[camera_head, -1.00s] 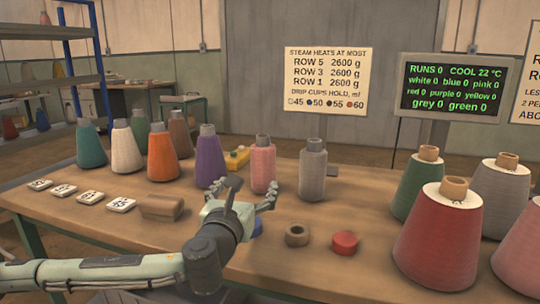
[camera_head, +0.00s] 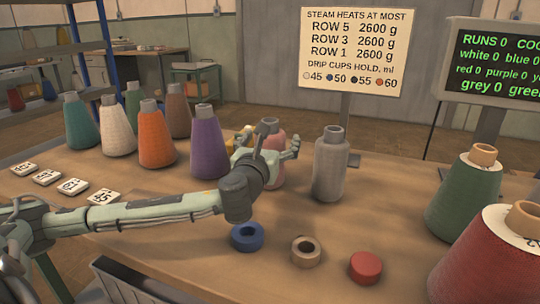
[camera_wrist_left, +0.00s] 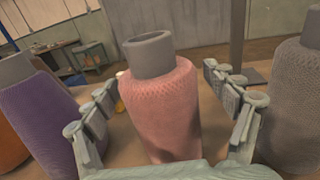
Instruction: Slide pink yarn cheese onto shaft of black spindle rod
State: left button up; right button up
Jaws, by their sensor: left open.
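The pink yarn cheese (camera_head: 271,170) stands upright on the table, partly hidden behind my left gripper in the head view. It has a grey tube at its top. In the left wrist view the pink cheese (camera_wrist_left: 162,108) stands between the two spread fingers, which show a gap on each side. My left gripper (camera_head: 268,150) is open, at the height of the cheese's body. I cannot make out a black spindle rod in these frames. My right gripper is not in view.
The purple cone (camera_head: 208,147) stands close left of the pink cheese, the grey cheese (camera_head: 330,168) close right. Blue (camera_head: 247,237), tan (camera_head: 306,252) and red (camera_head: 365,267) rings lie in front. Large green (camera_head: 466,200) and red (camera_head: 490,265) cones stand at right.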

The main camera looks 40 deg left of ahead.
pick_arm(q)
jog(key=shift+x, duration=1.25)
jog(key=c, duration=1.6)
